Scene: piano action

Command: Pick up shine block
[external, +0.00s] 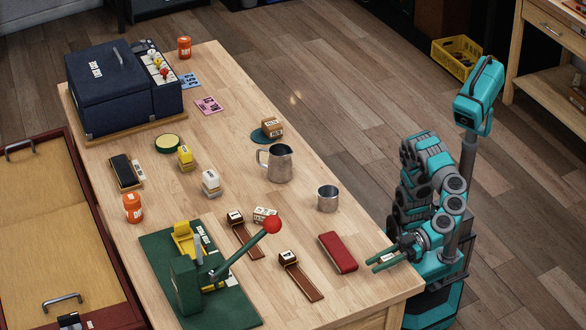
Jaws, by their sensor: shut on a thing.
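My gripper (375,263) is low over the near right edge of the table, just right of the red case. It is shut on a small pale block (389,258), mostly hidden between the fingers. I cannot read a label on it, so I cannot tell whether it is the shine block. Other small labelled blocks stand on the table: a white one (210,184), a yellow one (185,157), a tan one (273,126) on a teal disc, and a white one (265,214) lying by a brown strap. Their labels are too small to read.
The red case (338,252), a steel cup (328,199) and a steel pitcher (279,163) stand nearest my arm. A green press (188,285) with a red-knobbed lever (272,224) rises at the front. A dark blue case (112,85) fills the far left corner.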

